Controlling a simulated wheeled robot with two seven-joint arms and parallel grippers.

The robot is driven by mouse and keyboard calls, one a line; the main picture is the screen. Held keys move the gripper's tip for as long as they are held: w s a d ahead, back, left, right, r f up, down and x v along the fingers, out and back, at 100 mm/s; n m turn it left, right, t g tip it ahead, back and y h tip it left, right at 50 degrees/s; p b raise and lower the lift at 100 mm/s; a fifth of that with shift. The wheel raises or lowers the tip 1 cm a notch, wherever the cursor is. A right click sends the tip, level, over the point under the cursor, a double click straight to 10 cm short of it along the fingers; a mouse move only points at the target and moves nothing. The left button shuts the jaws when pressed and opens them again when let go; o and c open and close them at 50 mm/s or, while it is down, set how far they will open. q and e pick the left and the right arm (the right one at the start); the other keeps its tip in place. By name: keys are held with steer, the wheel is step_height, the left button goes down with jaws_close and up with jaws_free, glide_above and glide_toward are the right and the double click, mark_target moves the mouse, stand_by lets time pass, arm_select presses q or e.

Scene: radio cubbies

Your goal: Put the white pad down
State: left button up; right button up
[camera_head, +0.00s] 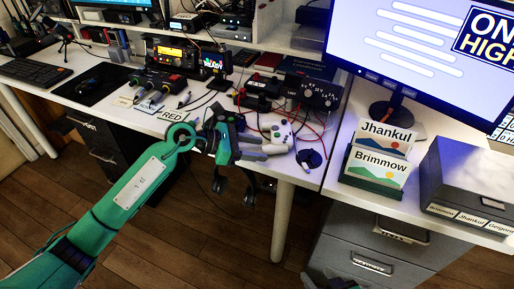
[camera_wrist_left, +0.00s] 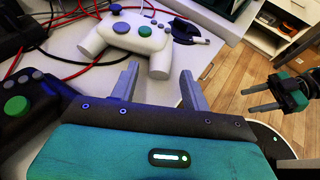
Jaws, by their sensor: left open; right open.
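The white pad (camera_head: 278,134) is a white game controller lying on the white desk near its front edge. It also shows at the top of the left wrist view (camera_wrist_left: 128,32), with green and blue buttons. My left gripper (camera_head: 262,148) is open at the pad's near side. In the left wrist view its two grey fingers (camera_wrist_left: 161,72) point at the pad, with the end of one handle close to the gap between the tips. I cannot tell whether they touch. My right gripper (camera_wrist_left: 250,98) is open and empty, away from the desk over the floor.
A black controller (camera_wrist_left: 32,110) lies beside my left gripper. Red and black cables (camera_head: 304,118) and a dark device (camera_head: 308,158) lie around the pad. Card holders (camera_head: 375,160), a grey box (camera_head: 462,180) and a monitor (camera_head: 425,50) stand to the right.

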arm_select(q)
steer(key=v, duration=1.1)
steer(key=s+d+r+n+t+h, duration=0.2)
steer(key=s+d+n+t+h, duration=0.45)
steer(key=n, duration=0.75)
steer(key=s+a+f+n+t+y, duration=0.25)
steer(key=f+n+y, duration=0.4)
steer(key=n, duration=0.65)
steer(key=s+a+f+n+t+y, duration=0.3)
steer(key=f+n+y, duration=0.4)
steer(key=n, duration=0.6)
steer(key=s+d+f+n+g+y, duration=0.1)
steer(key=s+d+f+n+g, duration=0.1)
steer(key=s+f+n+g, duration=0.4)
steer(key=s+f+n, duration=0.2)
steer(key=s+f, duration=0.1)
steer(key=s, duration=0.2)
steer(key=shift+s+y, duration=0.25)
steer(key=shift+y, duration=0.05)
